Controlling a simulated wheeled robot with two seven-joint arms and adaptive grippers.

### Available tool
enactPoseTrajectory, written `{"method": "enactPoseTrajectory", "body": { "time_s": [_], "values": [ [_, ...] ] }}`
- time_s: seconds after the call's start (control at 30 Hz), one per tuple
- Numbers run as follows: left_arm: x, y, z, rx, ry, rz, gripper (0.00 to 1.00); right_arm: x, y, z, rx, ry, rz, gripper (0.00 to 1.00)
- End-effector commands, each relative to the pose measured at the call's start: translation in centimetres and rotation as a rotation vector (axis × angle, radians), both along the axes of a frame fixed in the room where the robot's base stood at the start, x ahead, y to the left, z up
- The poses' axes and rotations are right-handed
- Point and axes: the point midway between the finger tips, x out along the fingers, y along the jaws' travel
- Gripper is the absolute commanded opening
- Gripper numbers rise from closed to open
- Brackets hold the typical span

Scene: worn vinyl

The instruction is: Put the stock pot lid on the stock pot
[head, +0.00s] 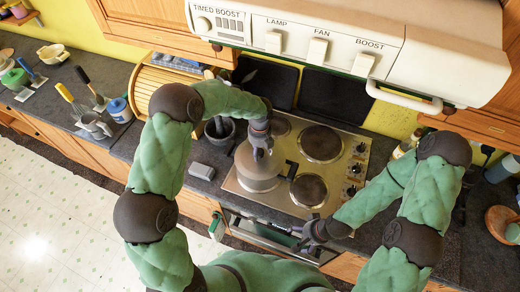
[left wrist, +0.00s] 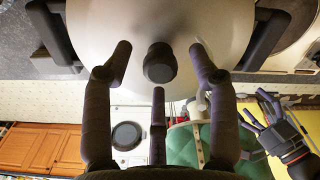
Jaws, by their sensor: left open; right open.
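The stock pot (head: 260,186) is a pale metal pot on the left front of the hob, with a black handle at its right side. The stock pot lid (head: 248,166) covers its top. In the left wrist view the pale lid (left wrist: 105,30) has a round black knob (left wrist: 160,62), with dark pot handles on both sides. My left gripper (head: 260,150) is above the lid; its open fingers stand around the knob, apart from it. I cannot tell whether the lid sits fully flush. My right gripper (head: 308,234) is open and empty in front of the hob.
The hob (head: 335,185) has bare dark plates behind and right of the pot, with knobs along its right edge. A mortar (head: 219,136) and a grey block (head: 201,171) are left of it. The hood (head: 350,35) overhangs the back.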

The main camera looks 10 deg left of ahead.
Motion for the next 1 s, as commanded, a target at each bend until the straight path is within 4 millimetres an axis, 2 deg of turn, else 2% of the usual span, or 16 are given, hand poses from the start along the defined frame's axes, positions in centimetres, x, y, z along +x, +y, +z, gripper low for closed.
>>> {"method": "enactPoseTrajectory", "body": {
  "time_s": [1.0],
  "values": [
    [0.0, 0.0, 3.7, 0.000, 0.000, 0.000, 0.59, 0.0, 0.0, 2.5, 0.000, 0.000, 0.000, 0.88]
  ]
}}
